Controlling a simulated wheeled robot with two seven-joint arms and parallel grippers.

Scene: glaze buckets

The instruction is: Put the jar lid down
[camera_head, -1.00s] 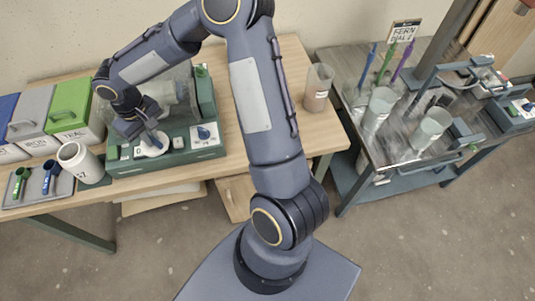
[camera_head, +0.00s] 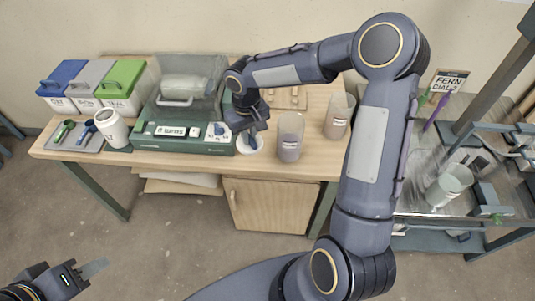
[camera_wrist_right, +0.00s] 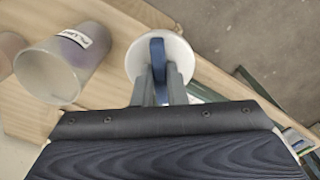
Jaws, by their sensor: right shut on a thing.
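The jar lid (camera_head: 249,145) is a white disc with a blue handle. It is at the front of the wooden bench, right of the green machine, and also shows in the right wrist view (camera_wrist_right: 178,52). My right gripper (camera_head: 251,132) points down and is shut on the lid's handle. I cannot tell whether the lid touches the bench top. My left gripper (camera_head: 94,268) shows at the lower left, low over the floor and away from the bench. A white jar (camera_head: 113,129) stands upright left of the machine.
A labelled translucent cup (camera_head: 290,137) stands close right of the lid, and another cup (camera_head: 338,116) is further right. The green machine (camera_head: 184,132) is close left. Lidded bins (camera_head: 121,88) stand at the back left. A cluttered cart (camera_head: 450,190) is at the right.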

